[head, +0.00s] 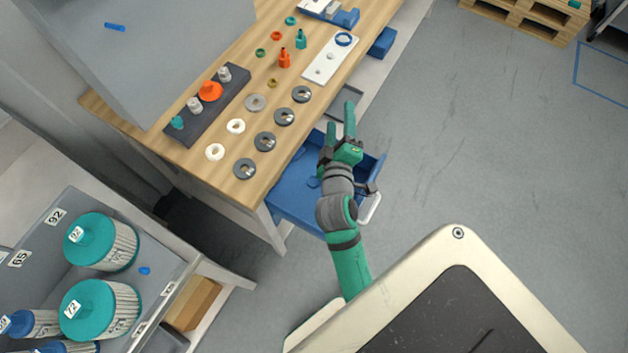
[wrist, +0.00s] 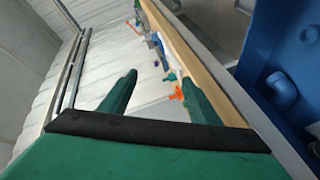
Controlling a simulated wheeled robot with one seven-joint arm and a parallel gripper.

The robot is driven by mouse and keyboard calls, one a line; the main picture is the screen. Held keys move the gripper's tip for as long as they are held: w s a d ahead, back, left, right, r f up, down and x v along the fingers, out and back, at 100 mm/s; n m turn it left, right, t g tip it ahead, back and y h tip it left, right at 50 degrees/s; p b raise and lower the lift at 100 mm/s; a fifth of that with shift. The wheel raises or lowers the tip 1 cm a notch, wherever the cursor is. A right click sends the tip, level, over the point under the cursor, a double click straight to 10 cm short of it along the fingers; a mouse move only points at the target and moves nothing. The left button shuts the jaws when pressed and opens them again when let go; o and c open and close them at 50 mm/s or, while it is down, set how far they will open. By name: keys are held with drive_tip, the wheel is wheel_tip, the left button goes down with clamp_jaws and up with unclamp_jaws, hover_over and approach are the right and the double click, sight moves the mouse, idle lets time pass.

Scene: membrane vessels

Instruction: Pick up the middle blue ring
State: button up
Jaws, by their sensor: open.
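In the wrist view, a rounded blue piece (wrist: 282,90) lies in the blue drawer at right, with another (wrist: 310,35) near the edge. No middle ring can be told apart. My gripper (head: 341,115) is over the drawer's far side, its fingers apart and empty. Both fingers show in the wrist view (wrist: 158,80).
The wooden table (head: 190,150) carries several grey and white rings, a dark rack (head: 207,107), and orange and teal fittings. A shelf of teal-capped vessels (head: 90,243) is at lower left.

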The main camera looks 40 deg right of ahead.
drive_tip(key=s+d+r+m+g+h, duration=0.1)
drive_tip(key=d+r+m+g+h, duration=0.25)
drive_tip(key=d, duration=0.65)
drive_tip(key=m+g+y, duration=0.4)
drive_tip(key=g+y, duration=0.3)
drive_tip(key=y, duration=0.7)
approach(313, 182)
drive_tip(key=f, duration=0.6)
drive_tip(key=shift+w+d+f, duration=0.1)
drive_tip(key=shift+w+d, duration=0.05)
drive_tip(key=shift+w, duration=0.25)
drive_tip(key=c, duration=1.1)
